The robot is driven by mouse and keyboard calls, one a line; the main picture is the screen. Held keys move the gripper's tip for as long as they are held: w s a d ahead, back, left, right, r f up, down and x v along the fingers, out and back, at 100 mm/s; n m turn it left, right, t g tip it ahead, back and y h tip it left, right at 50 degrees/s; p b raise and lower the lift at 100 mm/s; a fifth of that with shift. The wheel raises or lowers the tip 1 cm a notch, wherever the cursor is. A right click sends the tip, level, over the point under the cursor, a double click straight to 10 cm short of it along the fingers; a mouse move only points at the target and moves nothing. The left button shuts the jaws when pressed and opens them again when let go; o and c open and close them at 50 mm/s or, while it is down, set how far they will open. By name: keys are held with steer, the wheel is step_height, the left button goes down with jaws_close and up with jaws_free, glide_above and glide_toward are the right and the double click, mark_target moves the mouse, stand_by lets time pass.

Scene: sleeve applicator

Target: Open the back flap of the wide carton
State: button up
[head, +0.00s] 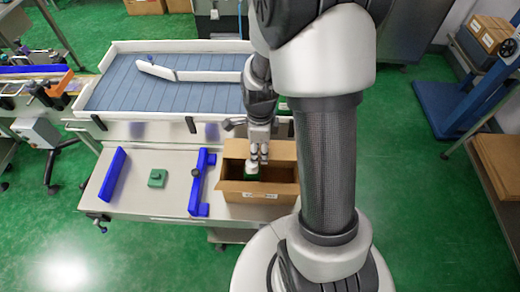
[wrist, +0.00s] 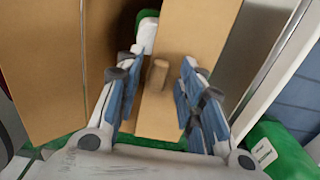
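The brown carton (head: 262,190) sits on the front table, with its dark inside partly showing. A brown panel at its far side (head: 284,150) looks like the back flap; my gripper partly hides it and its angle is unclear. My gripper (head: 258,158) points down over the carton's far part. In the wrist view my gripper (wrist: 158,75) has its fingers apart on either side of a cardboard panel (wrist: 190,40). A short brown peg-like piece (wrist: 158,74) shows between the fingers; contact is not clear. A white and green item (head: 251,169) shows at the carton opening.
Blue bars (head: 199,184) and (head: 114,174) and a small green block (head: 157,178) are on the table left of the carton. The blue-grey conveyor (head: 165,90) with white rails lies behind. Another carton (head: 502,158) is at the right edge.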

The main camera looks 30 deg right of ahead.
steer(key=shift+c, duration=0.2)
jaws_close()
stand_by(0.6)
